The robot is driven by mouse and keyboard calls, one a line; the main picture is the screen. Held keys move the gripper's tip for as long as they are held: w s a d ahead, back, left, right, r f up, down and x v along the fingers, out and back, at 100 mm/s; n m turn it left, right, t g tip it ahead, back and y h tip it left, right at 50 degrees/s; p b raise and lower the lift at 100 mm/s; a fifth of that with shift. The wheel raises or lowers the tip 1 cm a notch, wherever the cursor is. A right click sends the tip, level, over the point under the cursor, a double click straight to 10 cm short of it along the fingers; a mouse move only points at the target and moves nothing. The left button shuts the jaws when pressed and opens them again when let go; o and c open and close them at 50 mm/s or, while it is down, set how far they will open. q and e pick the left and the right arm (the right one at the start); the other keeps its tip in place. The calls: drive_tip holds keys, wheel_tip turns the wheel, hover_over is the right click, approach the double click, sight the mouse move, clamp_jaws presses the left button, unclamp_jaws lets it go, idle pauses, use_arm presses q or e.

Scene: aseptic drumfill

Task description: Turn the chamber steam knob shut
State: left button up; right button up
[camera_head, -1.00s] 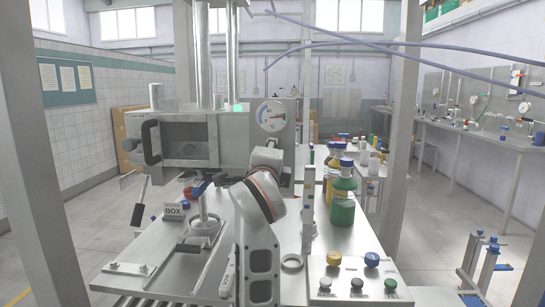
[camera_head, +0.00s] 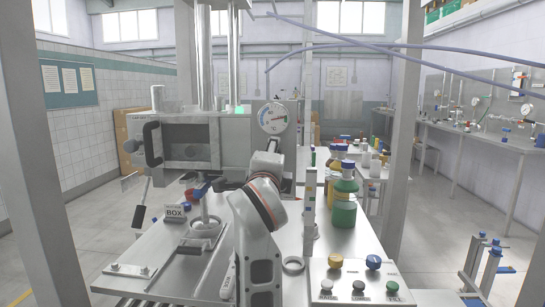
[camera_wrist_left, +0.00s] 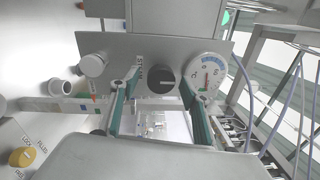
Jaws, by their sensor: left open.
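The steam knob (camera_wrist_left: 161,77) is a dark round knob with a pale pointer line, on the grey panel in the left wrist view. A vertical label, seemingly reading STEAM, is beside it. My left gripper (camera_wrist_left: 159,92) is open, with one teal-padded finger on each side of the knob in the picture. I see gaps between knob and fingers; I cannot tell whether the tips reach the knob's depth. In the head view, my left arm stands before the chamber (camera_head: 185,140) and hides the knob and most of the gripper.
A round gauge (camera_wrist_left: 208,75) is right of the knob, close to one finger; it also shows in the head view (camera_head: 272,118). A pale knob (camera_wrist_left: 93,65) is to the left.

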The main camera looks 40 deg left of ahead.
use_arm(q)
drive_tip(key=v, duration=0.6)
drive_tip(key=shift+a, duration=0.1)
idle(0.3)
